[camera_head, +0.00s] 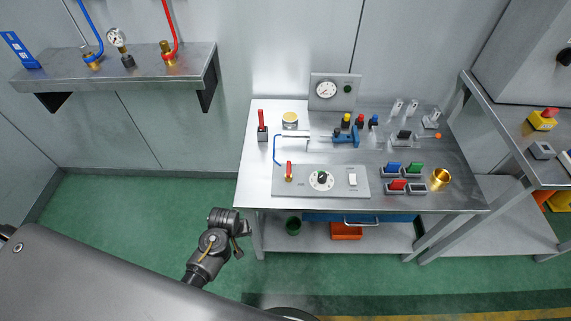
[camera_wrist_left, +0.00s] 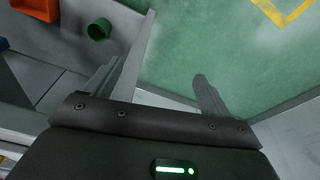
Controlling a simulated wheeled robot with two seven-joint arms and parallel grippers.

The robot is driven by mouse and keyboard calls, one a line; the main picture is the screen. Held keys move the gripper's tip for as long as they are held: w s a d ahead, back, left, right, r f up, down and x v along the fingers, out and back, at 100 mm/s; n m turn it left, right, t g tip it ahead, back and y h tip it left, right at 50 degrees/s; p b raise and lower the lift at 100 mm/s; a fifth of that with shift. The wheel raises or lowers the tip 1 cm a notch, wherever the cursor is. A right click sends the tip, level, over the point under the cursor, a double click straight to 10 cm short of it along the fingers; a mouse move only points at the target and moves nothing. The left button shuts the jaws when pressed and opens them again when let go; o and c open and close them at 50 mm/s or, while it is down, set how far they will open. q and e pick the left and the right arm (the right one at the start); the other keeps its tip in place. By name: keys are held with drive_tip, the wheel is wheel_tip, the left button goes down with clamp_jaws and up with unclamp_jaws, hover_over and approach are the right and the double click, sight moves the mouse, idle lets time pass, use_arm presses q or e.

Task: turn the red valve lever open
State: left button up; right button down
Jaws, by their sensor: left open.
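A small red lever (camera_head: 289,170) stands upright on the left part of the grey control panel (camera_head: 345,190), at the front of the metal table. A second red-handled upright piece (camera_head: 262,119) stands farther back at the table's left edge; I cannot tell for certain which one is the valve. My left gripper (camera_head: 243,239) is open and empty, in front of and left of the table, apart from both red handles. Its two fingers also show spread in the left wrist view (camera_wrist_left: 176,52), with green floor behind them. My right gripper is not in view.
The table (camera_head: 246,180) also holds a gauge box (camera_head: 334,92), coloured switches (camera_head: 393,167) and a brass cup (camera_head: 440,179). Floor (camera_head: 130,205) left of the table is clear.

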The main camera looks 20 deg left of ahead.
sight(288, 168)
use_arm(q)
drive_tip(key=w+d+r+n+h, duration=0.1)
drive_tip(key=w+r+n, duration=0.2)
drive_tip(key=w+r, duration=0.2)
drive_tip(key=w+r+n, duration=0.3)
drive_tip(key=w+r, duration=0.2)
drive_tip(key=w+d+r+n+h, duration=0.1)
drive_tip(key=w+r+n, duration=0.2)
drive_tip(key=w+r, duration=0.1)
drive_tip(key=shift+w+d+r+n+h, duration=0.3)
drive_tip(key=shift+w+r, duration=0.1)
drive_tip(key=shift+w, duration=0.15)
drive_tip(key=w+d+r+n+h, duration=0.3)
drive_tip(key=w+d+r+n, duration=0.25)
drive_tip(key=w+r, duration=0.3)
drive_tip(key=shift+g+y, duration=0.3)
drive_tip(key=shift+g, duration=0.1)
drive_tip(key=x, duration=0.3)
drive_tip(key=b+x, duration=0.1)
drive_tip(key=x, duration=0.6)
drive_tip(key=shift+a+f, duration=0.25)
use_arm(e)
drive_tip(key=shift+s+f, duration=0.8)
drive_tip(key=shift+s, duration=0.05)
use_arm(q)
drive_tip(key=c, duration=1)
